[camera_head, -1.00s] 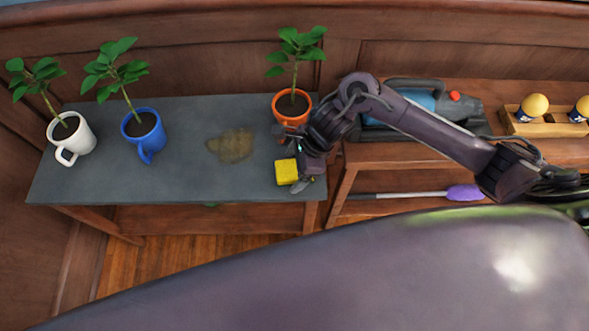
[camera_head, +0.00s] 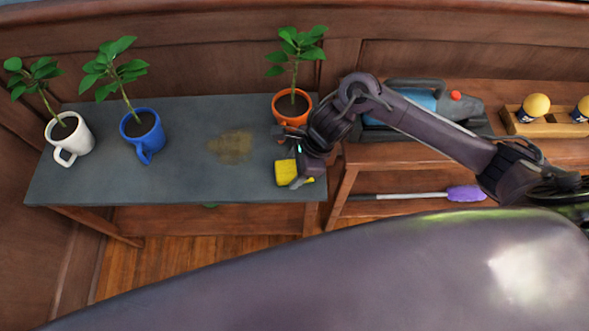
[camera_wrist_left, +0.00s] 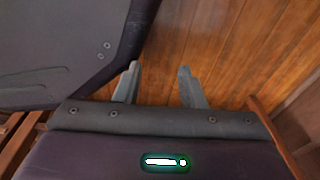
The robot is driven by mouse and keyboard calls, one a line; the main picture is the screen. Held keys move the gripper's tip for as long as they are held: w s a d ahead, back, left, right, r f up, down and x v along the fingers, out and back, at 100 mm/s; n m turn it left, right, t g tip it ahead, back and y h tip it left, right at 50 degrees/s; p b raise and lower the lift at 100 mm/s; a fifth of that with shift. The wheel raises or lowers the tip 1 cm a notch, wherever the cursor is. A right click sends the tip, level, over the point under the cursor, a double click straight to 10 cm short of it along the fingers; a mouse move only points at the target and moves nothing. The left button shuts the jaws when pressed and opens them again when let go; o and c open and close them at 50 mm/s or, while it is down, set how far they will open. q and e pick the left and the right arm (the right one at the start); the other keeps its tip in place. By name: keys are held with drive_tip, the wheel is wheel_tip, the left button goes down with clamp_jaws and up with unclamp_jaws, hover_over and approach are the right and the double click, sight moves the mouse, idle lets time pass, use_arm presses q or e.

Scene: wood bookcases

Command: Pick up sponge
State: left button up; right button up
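The yellow sponge (camera_head: 284,172) lies near the right front corner of the grey tabletop (camera_head: 105,185) in the head view. My right gripper (camera_head: 296,179) is down at the sponge, with a grey finger across its right part. Yellow shows on both sides of that finger. The far finger is hidden, so I cannot tell whether the gripper is closed on the sponge. My left gripper (camera_wrist_left: 158,85) shows in the left wrist view with its fingers apart and nothing between them, above a wooden floor.
A brown stain (camera_head: 232,146) marks the tabletop. An orange pot (camera_head: 291,108) with a plant stands just behind my right gripper. A blue mug (camera_head: 143,137) and a white mug (camera_head: 70,140) hold plants at left. A handheld vacuum (camera_head: 420,105) lies on the right shelf.

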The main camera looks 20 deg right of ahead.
sight(294, 168)
drive_tip(key=shift+c, duration=1)
use_arm(q)
drive_tip(key=shift+r, duration=0.1)
